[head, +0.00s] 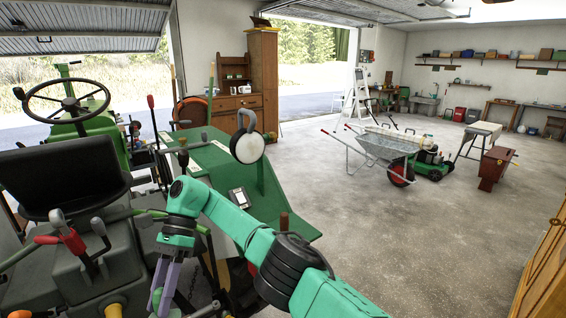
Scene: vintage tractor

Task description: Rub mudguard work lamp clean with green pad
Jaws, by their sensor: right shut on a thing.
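The mudguard work lamp (247,146) is round, with a pale face and a dark ring handle above it. It stands on the green mudguard (213,158) of the tractor. My right gripper (163,296) points down at the lower edge, left of and below the lamp and well apart from it. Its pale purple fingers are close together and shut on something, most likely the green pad. My left gripper is not in view.
The black tractor seat (66,178), steering wheel (66,98) and several levers crowd the left. A small white-faced device (239,197) is on the mudguard below the lamp. A wheelbarrow (385,146) stands farther back. The concrete floor at right is mostly clear.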

